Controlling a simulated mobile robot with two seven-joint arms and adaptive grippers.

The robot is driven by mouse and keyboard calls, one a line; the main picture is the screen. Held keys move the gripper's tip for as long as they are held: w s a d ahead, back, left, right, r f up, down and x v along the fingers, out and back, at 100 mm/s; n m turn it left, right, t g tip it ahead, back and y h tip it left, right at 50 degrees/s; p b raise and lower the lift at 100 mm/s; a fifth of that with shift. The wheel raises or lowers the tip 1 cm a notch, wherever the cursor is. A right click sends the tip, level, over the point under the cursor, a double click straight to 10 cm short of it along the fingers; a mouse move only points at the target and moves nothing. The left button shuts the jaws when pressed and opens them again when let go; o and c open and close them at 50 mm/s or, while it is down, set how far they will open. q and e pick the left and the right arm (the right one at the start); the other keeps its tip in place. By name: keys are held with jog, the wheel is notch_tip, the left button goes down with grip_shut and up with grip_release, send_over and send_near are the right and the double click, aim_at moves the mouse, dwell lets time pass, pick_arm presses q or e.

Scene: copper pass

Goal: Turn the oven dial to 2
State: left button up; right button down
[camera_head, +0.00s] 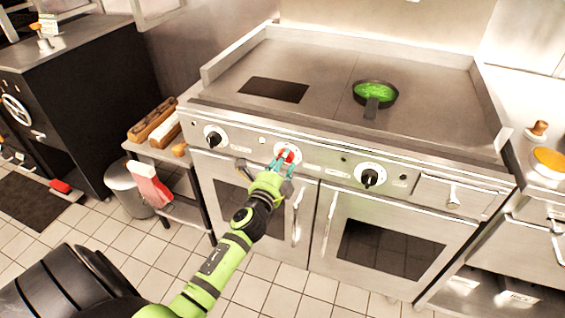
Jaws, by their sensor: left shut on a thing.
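The oven (262,227) stands in the middle of the view with a row of dials on its front panel. A black dial on a white disc (213,138) is on the left, and another black dial (370,177) is on the right. Between them is a dial with a red part (287,156), partly covered by my left gripper. My left gripper (283,163), on a green arm, is shut on this middle dial. The numbers on the dial are too small to read. My right gripper is not in view.
A pan with green contents (375,94) sits on the steel cooktop (325,75). Oven door handles (297,215) stick out below the panel. A small side table (160,152) with loaves and a bin (128,188) stand at the left. The tiled floor in front is clear.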

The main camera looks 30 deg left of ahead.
pick_arm(q)
jog(key=shift+r, duration=0.1)
jog(key=o, duration=1.2)
jog(key=shift+c, duration=0.2)
jog(key=v, duration=1.2)
jog(key=shift+a, duration=0.1)
